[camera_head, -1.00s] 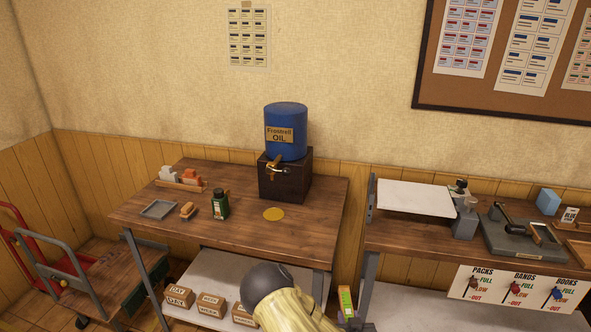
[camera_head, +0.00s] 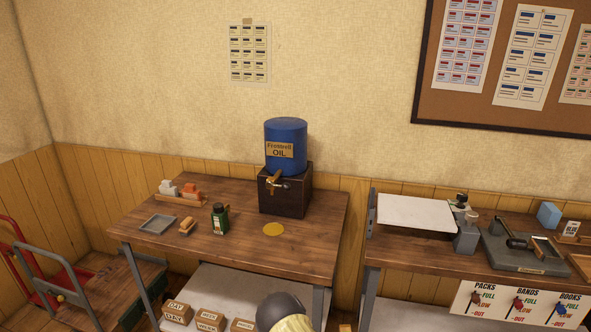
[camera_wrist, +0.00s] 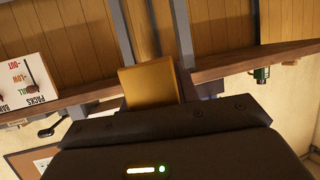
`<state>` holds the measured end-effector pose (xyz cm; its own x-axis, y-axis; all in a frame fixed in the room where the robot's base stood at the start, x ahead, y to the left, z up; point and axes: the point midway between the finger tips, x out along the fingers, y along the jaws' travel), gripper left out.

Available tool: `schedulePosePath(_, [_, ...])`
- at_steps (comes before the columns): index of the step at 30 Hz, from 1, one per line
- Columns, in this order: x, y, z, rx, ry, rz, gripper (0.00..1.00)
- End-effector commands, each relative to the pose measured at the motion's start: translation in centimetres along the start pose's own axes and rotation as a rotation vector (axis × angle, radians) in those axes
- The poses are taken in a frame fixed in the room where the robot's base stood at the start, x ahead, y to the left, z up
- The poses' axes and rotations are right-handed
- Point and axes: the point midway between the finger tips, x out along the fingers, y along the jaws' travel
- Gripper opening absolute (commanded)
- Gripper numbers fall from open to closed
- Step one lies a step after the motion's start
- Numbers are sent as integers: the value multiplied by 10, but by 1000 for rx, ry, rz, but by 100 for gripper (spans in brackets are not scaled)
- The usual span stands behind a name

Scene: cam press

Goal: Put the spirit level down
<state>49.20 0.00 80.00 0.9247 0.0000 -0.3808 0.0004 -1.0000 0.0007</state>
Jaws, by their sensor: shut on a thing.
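The spirit level shows in the wrist view as a plain golden-yellow block (camera_wrist: 150,86) standing out beyond the dark body of my gripper (camera_wrist: 165,122). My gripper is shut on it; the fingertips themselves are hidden. In the head view only a small orange-yellow patch (camera_head: 345,328), likely the level's end, shows at the bottom edge, between the two benches. I cannot see anything touching the level from below.
The left bench (camera_head: 315,245) holds an oil drum (camera_head: 286,150), a green bottle (camera_head: 220,218), a grey tray (camera_head: 157,223) and a yellow spill (camera_head: 273,229). The right bench (camera_head: 420,255) holds a white board (camera_head: 415,212) and a press (camera_head: 520,250). Boxes (camera_head: 210,320) stand on the lower shelf.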

Motion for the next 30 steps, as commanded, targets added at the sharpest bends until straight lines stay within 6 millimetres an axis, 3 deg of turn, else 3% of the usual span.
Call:
schedulePosePath(14, [0,0,0,0,1,0,4])
schedulePosePath(17, [1,-1,8,-2,-2,-1,4])
schedulePosePath(25, [7,-1,50,-4,-2,-2,4])
schedulePosePath(30, [8,0,59,0,3,-1,4])
